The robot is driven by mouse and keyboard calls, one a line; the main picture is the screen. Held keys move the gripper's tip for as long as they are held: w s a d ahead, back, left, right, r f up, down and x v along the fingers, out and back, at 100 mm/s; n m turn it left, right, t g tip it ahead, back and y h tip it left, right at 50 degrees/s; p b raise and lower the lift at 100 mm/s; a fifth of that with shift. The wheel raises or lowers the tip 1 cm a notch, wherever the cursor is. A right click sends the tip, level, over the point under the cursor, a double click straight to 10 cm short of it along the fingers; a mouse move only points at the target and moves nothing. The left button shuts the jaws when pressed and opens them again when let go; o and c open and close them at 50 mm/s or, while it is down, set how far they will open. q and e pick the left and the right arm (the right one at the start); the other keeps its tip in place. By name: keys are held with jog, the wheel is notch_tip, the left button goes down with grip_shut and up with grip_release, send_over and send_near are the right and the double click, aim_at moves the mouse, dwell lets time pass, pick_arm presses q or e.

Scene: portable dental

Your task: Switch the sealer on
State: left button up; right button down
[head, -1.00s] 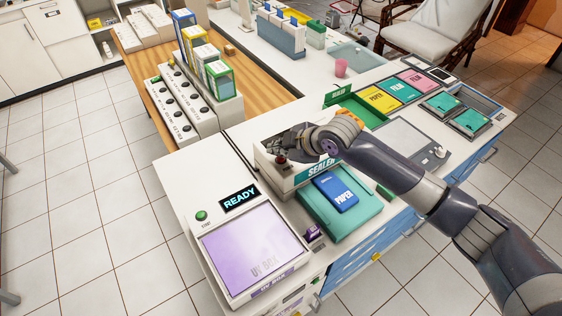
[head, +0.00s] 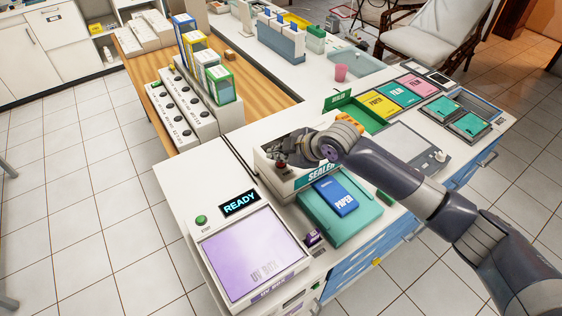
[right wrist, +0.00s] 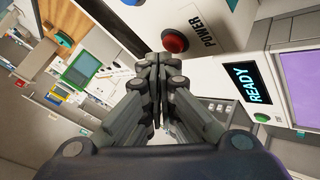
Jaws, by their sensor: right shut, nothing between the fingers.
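The sealer (head: 313,177) is a white box with a teal "SEALER" label on its front, standing on the white counter. Its red power button (head: 282,165) is on the left part of its top. In the right wrist view the red button (right wrist: 175,41) shows beside the word "POWER". My right gripper (head: 290,148) is over the sealer's top, close to the button, and hides part of the top. In the right wrist view the fingers (right wrist: 160,62) are shut and empty; the button lies just beyond the tips, and contact cannot be told. My left gripper is out of view.
The UV box (head: 252,256) with a lilac lid and a "READY" display (head: 240,203) stands to the left. A blue paper pack (head: 337,195) lies on a teal tray (head: 362,217) in front of the sealer. A green bin (head: 362,113) stands behind my forearm.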

aim_at(279, 165)
dwell(0.4)
jog(key=shift+f, duration=0.45)
jog(key=shift+r+p, duration=0.45)
jog(key=shift+p, duration=0.05)
notch_tip(279, 165, up, 6)
jog(key=p, duration=0.5)
jog(key=shift+p, duration=0.35)
